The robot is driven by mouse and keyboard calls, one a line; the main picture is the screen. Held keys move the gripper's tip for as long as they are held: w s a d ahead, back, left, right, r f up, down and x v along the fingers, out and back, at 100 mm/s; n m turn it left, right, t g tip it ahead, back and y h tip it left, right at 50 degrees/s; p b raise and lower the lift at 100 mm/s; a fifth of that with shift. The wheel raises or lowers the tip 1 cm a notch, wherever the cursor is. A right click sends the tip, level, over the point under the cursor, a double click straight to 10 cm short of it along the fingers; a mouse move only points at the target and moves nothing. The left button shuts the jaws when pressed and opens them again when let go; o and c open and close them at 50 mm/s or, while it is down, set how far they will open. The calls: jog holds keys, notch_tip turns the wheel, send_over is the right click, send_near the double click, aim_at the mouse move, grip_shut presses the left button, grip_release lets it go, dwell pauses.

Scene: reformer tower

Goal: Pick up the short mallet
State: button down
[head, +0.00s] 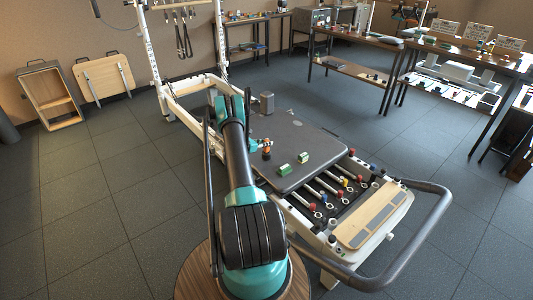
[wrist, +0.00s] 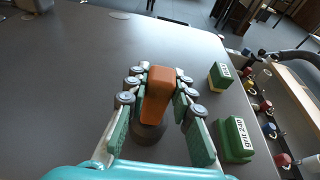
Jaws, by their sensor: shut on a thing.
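The short mallet (wrist: 158,95) shows an orange upper part and a dark round part below it. It is upright over the dark padded carriage top; I cannot tell whether its base touches the pad. My gripper (wrist: 160,88) is shut on the orange part, with its jointed fingers on both sides of it. In the head view the mallet (head: 267,153) shows as a small orange and dark shape beside my gripper (head: 264,145), partly hidden by the arm.
Two green blocks (head: 303,157) (head: 284,169) lie on the pad (head: 300,135) to the right; the nearer reads "grit 240" in the wrist view (wrist: 236,140). A grey cylinder (head: 267,103) stands farther back. Coloured-ended springs (head: 345,183) and a curved dark bar (head: 430,230) lie beyond the pad's right edge.

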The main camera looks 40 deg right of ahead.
jog(key=shift+r, duration=0.2)
dwell(0.3)
notch_tip(320, 180, up, 20)
jog(key=shift+f, duration=0.15)
dwell(0.3)
jog(key=c, duration=1.9)
grip_release()
grip_shut()
